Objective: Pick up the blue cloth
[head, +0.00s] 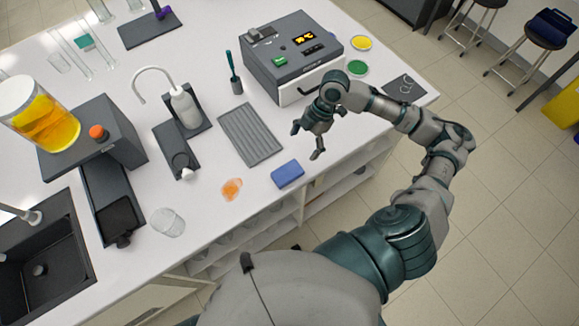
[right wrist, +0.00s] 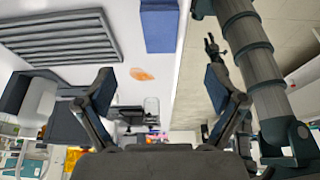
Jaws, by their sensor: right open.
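The blue cloth (head: 287,174) is a small, flat rectangle. It lies on the white bench near its front edge, right of an orange spill (head: 232,189). In the right wrist view the cloth (right wrist: 159,26) is at the top middle. My right gripper (head: 306,143) is over the bench, beyond and slightly right of the cloth in the head view. Its fingers are spread with nothing between them, and it is apart from the cloth. A small dark pronged shape, perhaps my left gripper (right wrist: 214,46), shows in the right wrist view, too small to read. The head view does not show it.
A grey ridged tray (head: 250,134) lies behind the cloth. A grey instrument (head: 292,57) stands beyond my right gripper. A glass beaker (head: 167,222) and a black sink (head: 42,262) are to the left. The bench is clear around the cloth.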

